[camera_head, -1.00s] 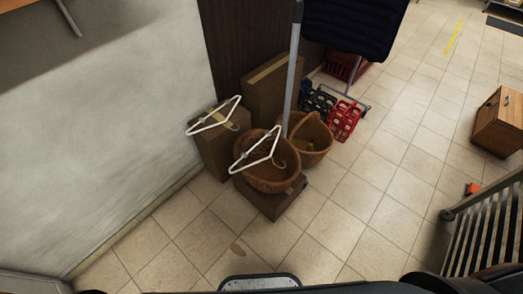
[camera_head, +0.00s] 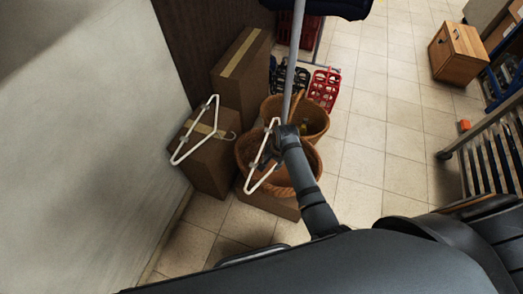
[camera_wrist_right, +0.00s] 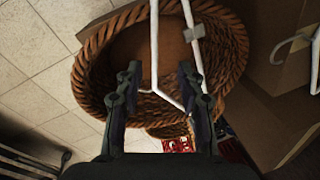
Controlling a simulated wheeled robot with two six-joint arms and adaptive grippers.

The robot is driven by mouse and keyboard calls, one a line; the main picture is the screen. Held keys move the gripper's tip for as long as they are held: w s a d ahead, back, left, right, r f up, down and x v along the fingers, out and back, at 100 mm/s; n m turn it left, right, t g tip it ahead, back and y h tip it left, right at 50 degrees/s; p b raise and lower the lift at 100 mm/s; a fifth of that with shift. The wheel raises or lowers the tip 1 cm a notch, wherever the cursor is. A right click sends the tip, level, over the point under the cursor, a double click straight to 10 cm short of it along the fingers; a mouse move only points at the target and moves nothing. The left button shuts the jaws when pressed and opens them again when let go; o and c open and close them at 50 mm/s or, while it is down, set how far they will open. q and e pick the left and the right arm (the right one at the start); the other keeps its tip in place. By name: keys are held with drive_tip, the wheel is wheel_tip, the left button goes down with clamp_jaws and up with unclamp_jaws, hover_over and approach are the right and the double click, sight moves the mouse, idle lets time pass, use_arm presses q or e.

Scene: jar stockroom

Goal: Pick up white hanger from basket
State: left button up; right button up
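A white hanger (camera_head: 248,190) lies across the round wicker basket (camera_head: 303,181) in the head view. In the right wrist view this hanger (camera_wrist_right: 154,45) crosses the basket (camera_wrist_right: 88,62), and its bent lower end sits between my fingers. In the wrist view the right gripper (camera_wrist_right: 159,88) is open, one finger on each side of the hanger, with gaps showing. Whether a finger touches it, I cannot tell. My left gripper is not in view.
A second white hanger (camera_head: 190,137) lies on a cardboard box (camera_head: 208,167) left of the basket. A red bottle carrier (camera_head: 325,88) is farther back.

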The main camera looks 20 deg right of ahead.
sight(269, 172)
drive_tip(key=f+b, duration=0.1)
drive_tip(key=f, duration=0.2)
drive_tip(key=f+b, duration=0.1)
drive_tip(key=f, duration=0.2)
drive_tip(key=w+f+b, duration=0.1)
drive_tip(key=f, duration=0.2)
drive_tip(key=shift+f, duration=0.25)
drive_tip(key=shift+w+f+b, duration=0.15)
drive_tip(key=shift+f+b, duration=0.15)
drive_tip(key=shift+f, duration=0.25)
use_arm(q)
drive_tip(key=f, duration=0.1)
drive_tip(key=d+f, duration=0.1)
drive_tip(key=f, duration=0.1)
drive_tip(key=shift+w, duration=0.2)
use_arm(e)
drive_tip(key=shift+r, duration=0.1)
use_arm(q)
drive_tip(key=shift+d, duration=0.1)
use_arm(e)
clamp_jaws()
